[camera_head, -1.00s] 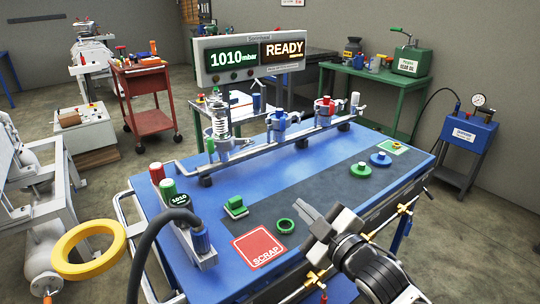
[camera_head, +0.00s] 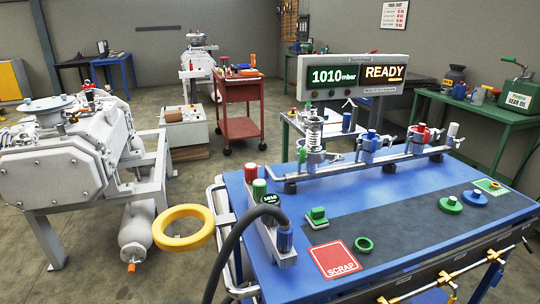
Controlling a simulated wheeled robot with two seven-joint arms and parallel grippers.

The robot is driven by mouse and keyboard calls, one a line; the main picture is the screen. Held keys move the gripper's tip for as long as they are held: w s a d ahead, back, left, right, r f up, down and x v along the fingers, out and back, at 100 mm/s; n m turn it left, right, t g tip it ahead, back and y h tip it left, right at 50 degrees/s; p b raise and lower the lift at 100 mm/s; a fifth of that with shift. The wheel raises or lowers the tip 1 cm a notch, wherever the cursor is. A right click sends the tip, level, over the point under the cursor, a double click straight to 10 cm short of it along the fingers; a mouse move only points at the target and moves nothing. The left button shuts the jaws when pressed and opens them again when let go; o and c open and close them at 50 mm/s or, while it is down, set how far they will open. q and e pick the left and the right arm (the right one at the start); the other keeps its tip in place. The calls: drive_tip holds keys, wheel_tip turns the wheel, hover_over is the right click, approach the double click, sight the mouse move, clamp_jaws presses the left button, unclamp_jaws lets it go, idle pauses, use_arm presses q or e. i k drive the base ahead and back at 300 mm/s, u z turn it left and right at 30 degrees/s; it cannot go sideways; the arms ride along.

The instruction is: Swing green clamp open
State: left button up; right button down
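The blue workbench (camera_head: 350,195) stands at the right of the head view. A metal rail along its back edge carries several clamp fittings. The leftmost fitting (camera_head: 314,150) has a spring column and a small green part (camera_head: 302,155) at its left side; whether this is the green clamp, and whether it is open, I cannot tell. A blue-topped fitting (camera_head: 371,143) and a red-topped fitting (camera_head: 419,136) stand farther right on the rail. Neither gripper is in view.
A dark hose (camera_head: 232,238) arches at the bench's left corner, beside red and green buttons (camera_head: 259,190). A yellow ring (camera_head: 160,233) is at the left.

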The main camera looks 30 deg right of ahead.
sight(320, 156)
drive_tip(key=u, duration=1.3)
drive_tip(key=k, duration=0.95)
drive_tip(key=z, duration=1.3)
